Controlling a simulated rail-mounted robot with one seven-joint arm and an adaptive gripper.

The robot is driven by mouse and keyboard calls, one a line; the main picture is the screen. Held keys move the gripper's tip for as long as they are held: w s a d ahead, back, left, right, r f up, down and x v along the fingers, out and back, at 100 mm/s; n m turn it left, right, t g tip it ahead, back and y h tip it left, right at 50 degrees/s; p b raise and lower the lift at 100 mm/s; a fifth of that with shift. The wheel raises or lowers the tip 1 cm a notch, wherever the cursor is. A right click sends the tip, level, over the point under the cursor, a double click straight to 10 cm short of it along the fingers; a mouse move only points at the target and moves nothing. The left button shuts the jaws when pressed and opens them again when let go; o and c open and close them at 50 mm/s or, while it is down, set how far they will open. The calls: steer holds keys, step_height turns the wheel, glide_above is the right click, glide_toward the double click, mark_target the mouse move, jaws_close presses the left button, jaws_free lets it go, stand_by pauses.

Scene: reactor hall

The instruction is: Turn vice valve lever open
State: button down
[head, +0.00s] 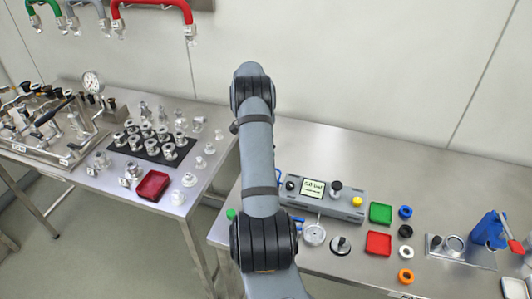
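A blue vice (489,231) stands on the right-hand steel bench, near the right edge of the head view. A small red lever-like part (514,245) shows at its right side, partly against metal fittings. The lever's exact angle and the valve body are too small to tell. My grey arm rises through the middle of the view, well to the left of the vice. My gripper does not show.
A metal plate with a round fitting (454,244) lies left of the vice. Green (381,213) and red (378,243) trays, coloured rings and a grey gauge box (323,198) stand further left. The bench behind them is clear. The left bench (200,195) carries several fittings.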

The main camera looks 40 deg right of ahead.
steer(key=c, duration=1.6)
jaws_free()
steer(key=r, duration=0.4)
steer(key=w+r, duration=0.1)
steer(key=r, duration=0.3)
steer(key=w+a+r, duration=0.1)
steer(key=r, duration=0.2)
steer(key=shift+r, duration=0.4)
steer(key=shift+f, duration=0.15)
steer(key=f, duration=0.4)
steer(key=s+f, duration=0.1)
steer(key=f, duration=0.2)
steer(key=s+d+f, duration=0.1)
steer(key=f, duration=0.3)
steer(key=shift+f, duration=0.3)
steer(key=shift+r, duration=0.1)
